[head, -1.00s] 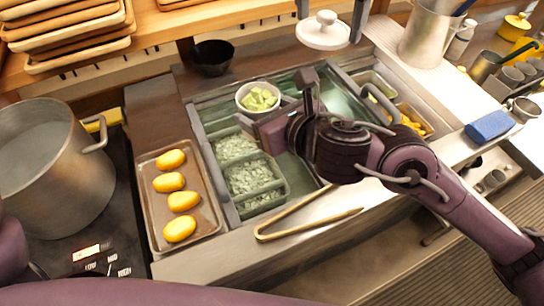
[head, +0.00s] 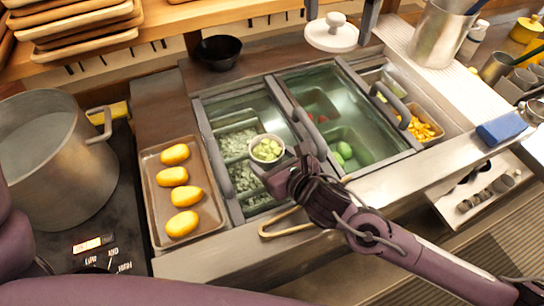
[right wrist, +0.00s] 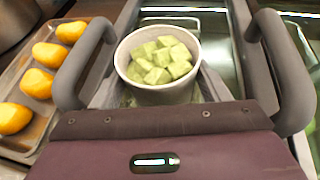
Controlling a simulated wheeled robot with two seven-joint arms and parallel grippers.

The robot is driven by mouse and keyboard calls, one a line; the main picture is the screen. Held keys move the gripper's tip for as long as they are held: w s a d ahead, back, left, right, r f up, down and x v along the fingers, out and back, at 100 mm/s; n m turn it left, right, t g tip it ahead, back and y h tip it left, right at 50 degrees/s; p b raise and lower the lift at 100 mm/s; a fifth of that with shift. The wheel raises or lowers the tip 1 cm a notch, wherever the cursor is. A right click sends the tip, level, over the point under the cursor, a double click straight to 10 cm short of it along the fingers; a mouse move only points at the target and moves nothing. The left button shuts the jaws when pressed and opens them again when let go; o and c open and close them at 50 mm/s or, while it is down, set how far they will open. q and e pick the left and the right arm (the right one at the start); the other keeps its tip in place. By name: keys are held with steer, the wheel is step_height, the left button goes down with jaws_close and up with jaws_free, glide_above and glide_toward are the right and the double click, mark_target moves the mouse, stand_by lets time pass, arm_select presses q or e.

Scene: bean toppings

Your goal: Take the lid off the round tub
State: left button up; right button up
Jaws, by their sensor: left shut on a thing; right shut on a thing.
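The round tub (head: 267,160) is a small white tub, open at the top and full of pale green cubes. My right gripper (head: 279,164) is shut on it above the left well of the counter. In the right wrist view the tub (right wrist: 157,93) sits upright between the fingers, its green cubes in plain sight. The white lid (head: 331,40) with a round knob is at the top of the head view, well apart from the tub. My left gripper (head: 339,20) is shut on the lid, with a grey finger at each side of its knob.
A tray (head: 150,205) of yellow oval pieces and a large metal pot (head: 50,165) stand at left. A black bowl (head: 217,52) is behind the wells. Tongs (head: 285,228) lie at the front edge, partly behind my right arm. A blue sponge (head: 500,129) lies at right.

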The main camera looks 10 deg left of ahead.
arm_select(q)
steer(key=shift+a+f, duration=0.1)
arm_select(e)
steer(key=shift+a, duration=0.1)
arm_select(q)
steer(key=shift+f+b, duration=0.15)
steer(key=shift+b, duration=0.15)
arm_select(e)
steer(key=shift+f, duration=0.15)
steer(key=o, duration=1.4)
arm_select(q)
steer(key=shift+r, duration=0.25)
arm_select(e)
steer(key=shift+s+r, duration=0.1)
steer(key=shift+r, duration=0.15)
arm_select(q)
step_height(320, 180, down, 3)
steer(key=shift+r+b, duration=0.1)
steer(key=shift+b, duration=1.05)
arm_select(e)
steer(key=shift+v, duration=6)
